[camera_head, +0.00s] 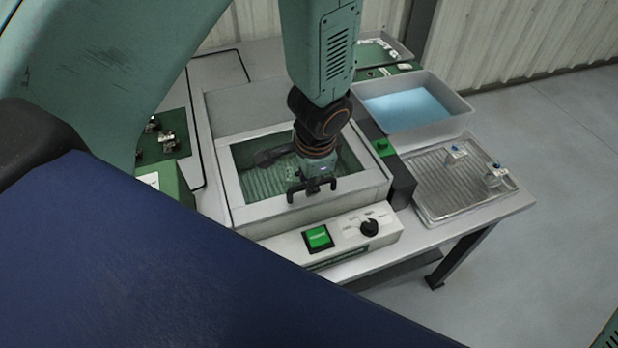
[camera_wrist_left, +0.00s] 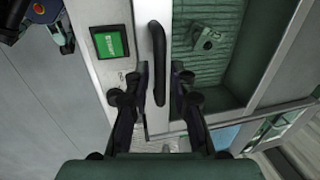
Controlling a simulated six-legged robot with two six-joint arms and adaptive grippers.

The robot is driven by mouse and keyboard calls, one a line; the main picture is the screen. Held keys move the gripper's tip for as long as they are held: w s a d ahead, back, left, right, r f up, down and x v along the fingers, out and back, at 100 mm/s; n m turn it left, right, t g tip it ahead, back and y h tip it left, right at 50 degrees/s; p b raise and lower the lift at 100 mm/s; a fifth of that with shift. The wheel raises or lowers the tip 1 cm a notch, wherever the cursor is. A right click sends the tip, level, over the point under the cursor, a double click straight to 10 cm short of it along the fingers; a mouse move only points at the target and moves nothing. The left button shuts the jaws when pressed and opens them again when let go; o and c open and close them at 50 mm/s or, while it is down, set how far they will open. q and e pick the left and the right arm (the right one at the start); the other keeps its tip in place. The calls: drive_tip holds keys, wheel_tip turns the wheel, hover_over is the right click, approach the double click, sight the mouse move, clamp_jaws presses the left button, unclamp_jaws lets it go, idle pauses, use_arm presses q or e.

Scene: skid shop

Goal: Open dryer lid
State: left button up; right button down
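The dryer is a white box on the table, and its lid (camera_head: 376,182) is a pale frame around a glass window with a ribbed interior behind it. The lid looks shut. A black bar handle (camera_wrist_left: 157,45) runs along the lid's front edge; it also shows in the head view (camera_head: 296,191). My left gripper (camera_wrist_left: 160,78) is open, with one finger on each side of the handle's near end in the wrist view. I cannot tell whether either finger touches it. In the head view my left arm hides part of the window. My right gripper is not in view.
The dryer's front panel has a green button (camera_head: 318,237) and a black knob (camera_head: 369,228). A white tub with blue liquid (camera_head: 408,108) and a ribbed tray (camera_head: 450,187) stand to the right. Green equipment (camera_head: 172,183) stands left. Open floor lies beyond the table's right edge.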

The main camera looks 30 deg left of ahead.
use_arm(q)
drive_tip(key=shift+w+f, duration=0.1)
drive_tip(key=shift+w, duration=0.2)
drive_tip(key=shift+c, duration=1.4)
clamp_jaws()
drive_tip(key=shift+s, duration=0.2)
drive_tip(key=shift+w, duration=0.1)
drive_tip(key=shift+w+a+b, duration=0.3)
drive_tip(key=shift+w+b, duration=0.05)
drive_tip(key=shift+b, duration=0.35)
drive_tip(key=w+a+b, duration=0.4)
drive_tip(key=a, duration=0.1)
drive_tip(key=shift+w+a+b, duration=0.1)
drive_tip(key=shift+w+b, duration=0.15)
drive_tip(key=shift+b, duration=0.1)
drive_tip(key=p, duration=0.3)
hover_over(280, 133)
